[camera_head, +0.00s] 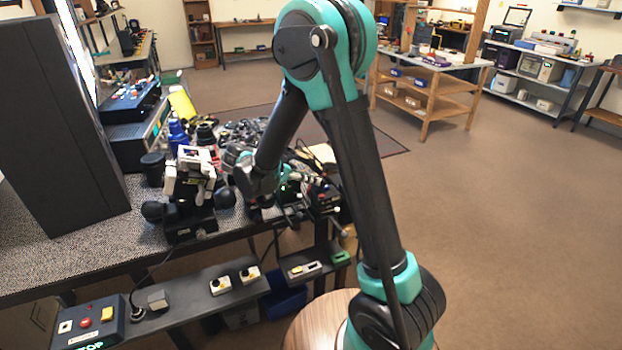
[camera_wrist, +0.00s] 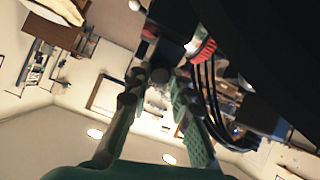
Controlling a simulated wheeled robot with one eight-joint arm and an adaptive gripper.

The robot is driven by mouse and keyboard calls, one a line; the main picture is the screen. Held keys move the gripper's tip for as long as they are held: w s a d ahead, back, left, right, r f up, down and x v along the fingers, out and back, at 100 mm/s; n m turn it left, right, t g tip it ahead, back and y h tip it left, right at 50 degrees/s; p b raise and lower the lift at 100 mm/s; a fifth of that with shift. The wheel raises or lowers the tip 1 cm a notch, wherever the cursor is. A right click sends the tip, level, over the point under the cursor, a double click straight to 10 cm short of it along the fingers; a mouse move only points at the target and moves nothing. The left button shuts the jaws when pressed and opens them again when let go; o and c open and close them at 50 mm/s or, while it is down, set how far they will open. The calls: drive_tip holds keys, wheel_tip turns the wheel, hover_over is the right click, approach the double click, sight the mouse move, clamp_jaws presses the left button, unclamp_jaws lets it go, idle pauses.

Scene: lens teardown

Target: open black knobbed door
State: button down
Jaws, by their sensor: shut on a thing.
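My gripper (camera_wrist: 155,88) has its green fingers closed around a small dark round knob (camera_wrist: 158,76) in the wrist view. A large black surface, which seems to be the black door (camera_wrist: 270,60), fills the upper right there; its link to the knob is unclear. In the head view my gripper (camera_head: 302,178) reaches to a small black device with red parts (camera_head: 325,197) at the right end of the cluttered bench. The fingertips and knob are too small to make out there, and my arm covers part of the device. I cannot tell how far the door is open.
A grey speckled bench (camera_head: 60,250) carries a white and black instrument (camera_head: 190,180), bottles and cables. A tall dark panel (camera_head: 65,120) stands at left. A lower shelf (camera_head: 185,305) holds switches. The brown floor at right (camera_head: 510,240) is free.

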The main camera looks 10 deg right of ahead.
idle(0.4)
drive_tip(key=c, duration=1.3)
unclamp_jaws()
drive_tip(key=shift+c, duration=0.2)
drive_tip(key=shift+a, duration=0.1)
drive_tip(key=v, duration=1.2)
drive_tip(key=shift+f, duration=0.1)
